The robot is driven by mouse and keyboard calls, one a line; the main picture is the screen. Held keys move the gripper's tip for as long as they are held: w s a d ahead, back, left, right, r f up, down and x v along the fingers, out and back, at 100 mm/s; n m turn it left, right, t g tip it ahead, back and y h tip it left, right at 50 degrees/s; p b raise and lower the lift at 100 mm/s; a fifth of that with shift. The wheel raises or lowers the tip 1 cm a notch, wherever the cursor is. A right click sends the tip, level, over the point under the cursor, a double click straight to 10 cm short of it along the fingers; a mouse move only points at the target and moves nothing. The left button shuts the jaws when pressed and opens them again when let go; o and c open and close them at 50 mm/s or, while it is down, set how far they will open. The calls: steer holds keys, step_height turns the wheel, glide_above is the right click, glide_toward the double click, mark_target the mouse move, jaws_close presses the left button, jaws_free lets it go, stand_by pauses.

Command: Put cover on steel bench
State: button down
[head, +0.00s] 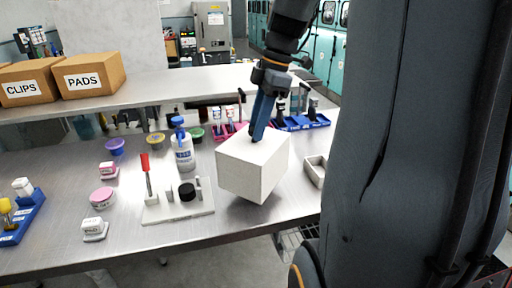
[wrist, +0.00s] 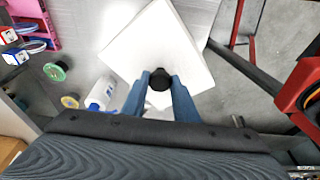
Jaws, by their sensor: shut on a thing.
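The cover is a white box-shaped block (head: 252,168) with a dark knob on top. My gripper (head: 257,138) is shut on that knob from above, and the cover hangs tilted in the head view. In the wrist view the cover (wrist: 172,45) lies beyond the blue fingers (wrist: 160,84), which close around the black knob. The steel bench (head: 125,240) is below it, with bare metal along its front edge. The cover appears above the bench near the right end; the exact gap beneath it cannot be told.
Left of the cover, a white board (head: 165,211) holds a red-handled tool and a black round part. A blue-capped bottle (head: 183,150) stands behind it. A small grey tray (head: 315,171) lies to the right. Blue bins (head: 300,122) stand at the back. Cardboard boxes (head: 92,75) sit on the shelf.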

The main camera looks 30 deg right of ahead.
steer(key=shift+f+p, duration=0.45)
steer(key=shift+f, duration=2.2)
steer(key=c, duration=1.4)
jaws_free()
steer(key=b+v, duration=0.2)
steer(key=v, duration=1)
steer(key=shift+b, duration=0.35)
steer(key=shift+s+d, duration=0.1)
